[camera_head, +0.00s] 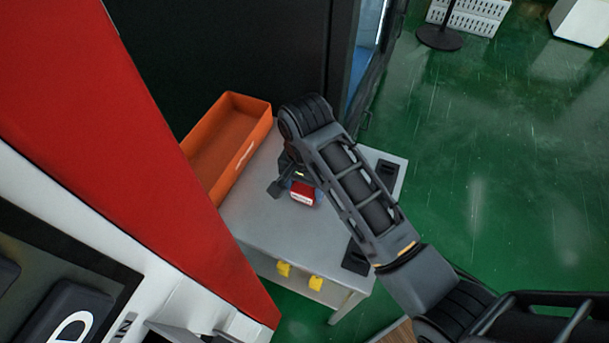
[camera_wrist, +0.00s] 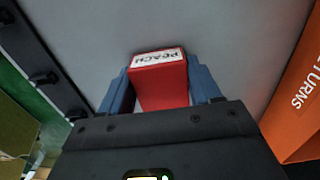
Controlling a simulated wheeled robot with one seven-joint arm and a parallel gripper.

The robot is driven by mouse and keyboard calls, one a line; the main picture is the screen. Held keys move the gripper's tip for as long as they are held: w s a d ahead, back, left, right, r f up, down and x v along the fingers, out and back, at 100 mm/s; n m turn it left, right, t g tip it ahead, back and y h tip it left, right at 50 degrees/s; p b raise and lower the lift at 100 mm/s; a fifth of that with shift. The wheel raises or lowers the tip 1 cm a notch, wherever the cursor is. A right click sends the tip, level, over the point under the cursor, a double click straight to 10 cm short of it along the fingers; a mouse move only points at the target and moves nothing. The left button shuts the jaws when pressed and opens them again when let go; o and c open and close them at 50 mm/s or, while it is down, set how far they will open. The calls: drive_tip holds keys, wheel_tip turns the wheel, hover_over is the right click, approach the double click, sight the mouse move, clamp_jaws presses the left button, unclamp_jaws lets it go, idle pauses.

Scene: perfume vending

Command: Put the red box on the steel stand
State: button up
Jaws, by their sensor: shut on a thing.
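The red box (camera_head: 303,199), with a white label, is under my gripper (camera_head: 303,190) in the head view. In the wrist view the red box (camera_wrist: 160,82) shows a white label reading PEACH. My gripper's blue fingers (camera_wrist: 160,92) are shut on it, one on each side. The steel stand (camera_head: 255,212) is a grey, flat-topped table beneath the gripper and box. Its grey top also fills the middle of the wrist view (camera_wrist: 235,35). I cannot tell whether the box touches the top or hangs just above it.
An orange bin (camera_head: 218,152) stands at the left end of the stand; its lettered side shows in the wrist view (camera_wrist: 297,112). Dark fittings (camera_head: 387,170) line the stand's right edge. Yellow pieces (camera_head: 284,268) are on its front. The grey top around the box is clear.

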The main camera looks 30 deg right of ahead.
drive_tip(key=shift+f, duration=0.15)
drive_tip(key=shift+f, duration=0.1)
drive_tip(key=o, duration=1.1)
